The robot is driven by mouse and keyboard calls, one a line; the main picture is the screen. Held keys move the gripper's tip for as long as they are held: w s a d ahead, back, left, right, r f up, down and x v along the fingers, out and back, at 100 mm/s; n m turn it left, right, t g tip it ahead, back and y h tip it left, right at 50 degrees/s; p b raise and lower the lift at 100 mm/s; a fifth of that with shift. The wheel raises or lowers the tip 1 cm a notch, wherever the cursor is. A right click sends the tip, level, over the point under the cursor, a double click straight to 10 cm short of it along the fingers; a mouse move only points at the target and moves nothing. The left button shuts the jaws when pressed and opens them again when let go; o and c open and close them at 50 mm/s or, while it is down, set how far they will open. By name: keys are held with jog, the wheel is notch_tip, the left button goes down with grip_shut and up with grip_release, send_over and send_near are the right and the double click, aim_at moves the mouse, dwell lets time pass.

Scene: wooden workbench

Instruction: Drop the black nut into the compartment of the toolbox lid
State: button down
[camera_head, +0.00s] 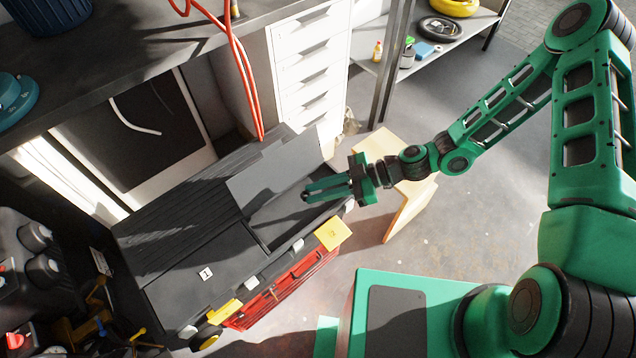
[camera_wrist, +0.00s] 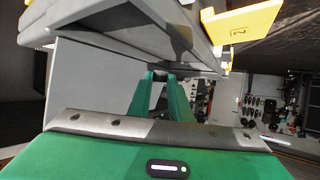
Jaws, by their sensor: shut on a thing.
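The toolbox has a dark grey lid (camera_head: 185,245) with an open compartment (camera_head: 275,222) at its right end. A lighter grey flap (camera_head: 268,175) stands raised along the compartment's far side. My gripper (camera_head: 308,190) reaches in from the right, its green fingers over the open compartment. It is shut on the small black nut (camera_head: 304,197), which shows as a dark spot at the fingertips. In the wrist view the fingers (camera_wrist: 161,76) point toward the grey lid parts, and the nut between the tips is hard to make out. The height of the tips above the compartment floor is unclear.
The toolbox has a red body (camera_head: 285,290) and yellow latches (camera_head: 333,233) along its front. A light wooden piece (camera_head: 405,212) stands right of the toolbox under my arm. A red cable (camera_head: 240,70) hangs from the dark workbench (camera_head: 130,50). White drawers (camera_head: 308,75) stand behind.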

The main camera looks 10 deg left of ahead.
jog(key=shift+f, duration=1)
jog(key=c, duration=1.5)
grip_release()
jog(key=shift+c, duration=0.2)
jog(key=v, duration=1)
jog(key=shift+w+d+r, duration=0.15)
jog(key=shift+w+d, duration=0.05)
jog(key=shift+d, duration=0.1)
